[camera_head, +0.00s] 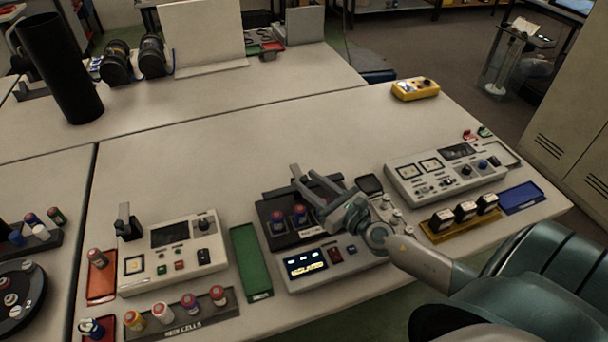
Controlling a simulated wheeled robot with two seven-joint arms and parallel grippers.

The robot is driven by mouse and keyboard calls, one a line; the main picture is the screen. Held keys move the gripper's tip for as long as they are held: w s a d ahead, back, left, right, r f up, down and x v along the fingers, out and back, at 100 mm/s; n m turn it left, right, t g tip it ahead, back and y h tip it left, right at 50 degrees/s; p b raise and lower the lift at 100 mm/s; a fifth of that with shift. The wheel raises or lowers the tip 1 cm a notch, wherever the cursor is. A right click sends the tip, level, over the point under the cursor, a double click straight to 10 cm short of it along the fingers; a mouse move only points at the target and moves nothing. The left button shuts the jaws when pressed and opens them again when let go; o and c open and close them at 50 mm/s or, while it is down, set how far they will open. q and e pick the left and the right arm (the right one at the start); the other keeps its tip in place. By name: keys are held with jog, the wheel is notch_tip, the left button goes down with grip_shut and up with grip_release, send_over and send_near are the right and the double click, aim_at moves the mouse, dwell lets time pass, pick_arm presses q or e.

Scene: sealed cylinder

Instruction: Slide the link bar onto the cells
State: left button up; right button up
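A dark bay on a grey instrument (320,272) holds two cells with red tops, a left cell (278,222) and a right cell (300,217), standing upright. My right gripper (303,173) reaches in from the right over the back of this bay. Its two fingers point away and to the left, with a gap between them, and I see nothing held. The gripper hides part of the bay's right side. I cannot make out the link bar for certain. My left gripper is out of view.
A tray marked new cells (200,325) holds several cells at the front left. A green tray (250,262) lies left of the instrument. A yellow stand (462,228), a blue tray (521,197) and a control box (445,172) are to the right. The bench behind is mostly clear.

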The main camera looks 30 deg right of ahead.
jog(key=shift+w+a, duration=0.2)
jog(key=shift+w, duration=1)
grip_shut()
jog(key=shift+s+a, duration=0.25)
jog(key=shift+s, duration=0.75)
jog(key=shift+s+a, duration=0.2)
jog(key=shift+s, duration=0.85)
jog(key=shift+s+a, duration=0.25)
jog(key=shift+s, duration=0.75)
jog(key=shift+w+f, duration=0.1)
jog(key=shift+a, duration=0.1)
grip_release()
jog(key=shift+s, duration=0.25)
jog(key=shift+w, duration=0.1)
